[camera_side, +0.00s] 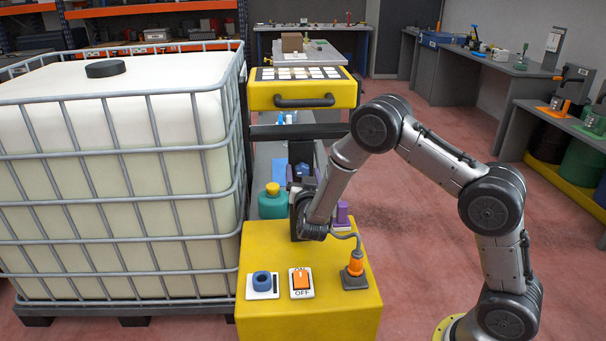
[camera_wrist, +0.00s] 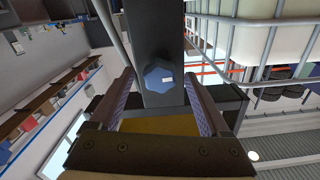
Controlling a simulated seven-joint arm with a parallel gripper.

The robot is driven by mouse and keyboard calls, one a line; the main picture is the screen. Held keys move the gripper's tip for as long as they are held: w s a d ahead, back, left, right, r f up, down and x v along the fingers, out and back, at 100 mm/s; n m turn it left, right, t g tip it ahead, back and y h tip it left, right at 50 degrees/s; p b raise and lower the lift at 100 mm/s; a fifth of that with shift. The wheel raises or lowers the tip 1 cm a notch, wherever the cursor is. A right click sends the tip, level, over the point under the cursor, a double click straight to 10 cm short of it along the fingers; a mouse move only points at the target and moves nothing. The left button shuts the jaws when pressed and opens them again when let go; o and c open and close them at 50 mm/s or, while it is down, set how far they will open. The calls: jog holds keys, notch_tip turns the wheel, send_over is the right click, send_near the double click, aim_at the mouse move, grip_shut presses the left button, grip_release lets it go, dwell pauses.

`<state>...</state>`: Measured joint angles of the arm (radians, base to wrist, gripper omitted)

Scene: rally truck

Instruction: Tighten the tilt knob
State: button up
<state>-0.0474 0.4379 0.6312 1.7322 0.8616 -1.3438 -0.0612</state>
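In the wrist view, a blue lobed knob (camera_wrist: 158,77) with a small pale mark sits on the face of a dark post (camera_wrist: 150,30). I take it to be the tilt knob. My gripper (camera_wrist: 160,88) is open, with its two dark ridged fingers apart on either side of the knob's direction. The knob appears ahead of and between the fingertips, with a visible gap on each side and no contact seen. In the side view, my wrist hangs by the dark post above the yellow box, and the fingers and the knob's face cannot be made out there.
The yellow box (camera_side: 308,318) carries a blue ring-shaped part (camera_side: 262,280), an orange ON/OFF switch (camera_side: 300,281) and an orange-topped fitting (camera_side: 355,264) with a cable. A green bottle (camera_side: 271,206) and purple object (camera_side: 343,213) stand close by. A caged white tank (camera_side: 110,150) fills the left.

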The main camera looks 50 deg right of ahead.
grip_shut()
jog(key=shift+m, duration=0.4)
jog(key=m, duration=0.3)
jog(key=shift+m, duration=0.4)
jog(key=m, duration=0.4)
jog(key=shift+m, duration=0.3)
jog(key=m, duration=0.4)
jog(key=shift+s, duration=0.1)
jog(key=m, duration=0.5)
jog(key=shift+f, duration=0.15)
jog(key=shift+m, duration=0.3)
